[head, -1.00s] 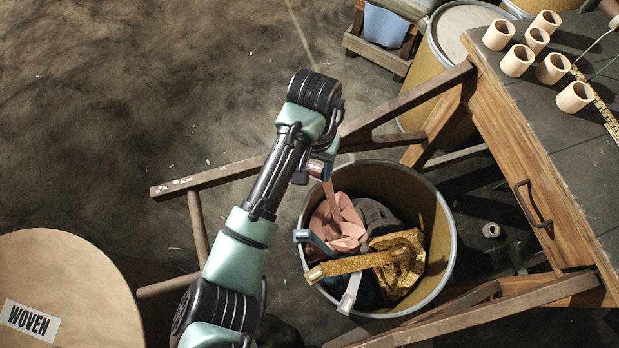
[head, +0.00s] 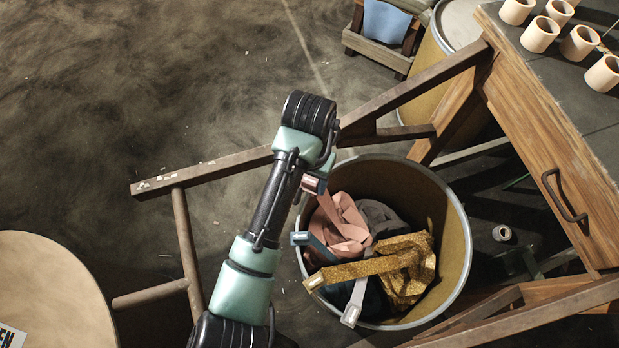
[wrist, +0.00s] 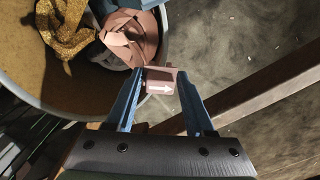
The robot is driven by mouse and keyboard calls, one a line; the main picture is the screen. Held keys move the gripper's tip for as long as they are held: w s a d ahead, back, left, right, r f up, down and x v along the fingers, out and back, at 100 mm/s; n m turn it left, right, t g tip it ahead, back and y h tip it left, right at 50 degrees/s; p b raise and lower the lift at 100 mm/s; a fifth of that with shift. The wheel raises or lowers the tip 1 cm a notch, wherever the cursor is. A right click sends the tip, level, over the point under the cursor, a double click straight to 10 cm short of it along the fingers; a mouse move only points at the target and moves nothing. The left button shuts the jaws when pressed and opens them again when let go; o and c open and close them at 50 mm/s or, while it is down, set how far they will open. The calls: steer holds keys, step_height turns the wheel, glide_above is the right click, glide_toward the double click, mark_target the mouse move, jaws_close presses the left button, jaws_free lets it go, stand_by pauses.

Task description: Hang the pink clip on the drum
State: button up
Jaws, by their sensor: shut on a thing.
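The pink clip (wrist: 160,82), a small block with a white arrow, sits between the fingertips of my gripper (wrist: 158,73), which is shut on it. The pink tape (head: 347,222) runs from the clip into the drum (head: 458,222), where it lies in a loose pile. In the head view my gripper (head: 316,180) is at the drum's upper left rim, with the clip partly hidden by my arm. In the wrist view the clip is at the rim's outer side; I cannot tell if it touches the rim.
Blue (head: 300,238), gold (head: 315,281) and grey (head: 350,315) clips hang at the drum's left and lower rim. A wooden frame (head: 230,160) passes behind the drum. Open floor lies at upper left.

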steer(key=b, duration=0.4)
glide_above(309, 199)
step_height(309, 199, down, 4)
steer(key=shift+f, duration=0.25)
steer(key=shift+f+b, duration=0.5)
steer(key=shift+f, duration=0.65)
steer(key=o, duration=1.4)
steer(key=shift+r, duration=0.15)
step_height(309, 199, up, 13)
steer(key=p, duration=0.6)
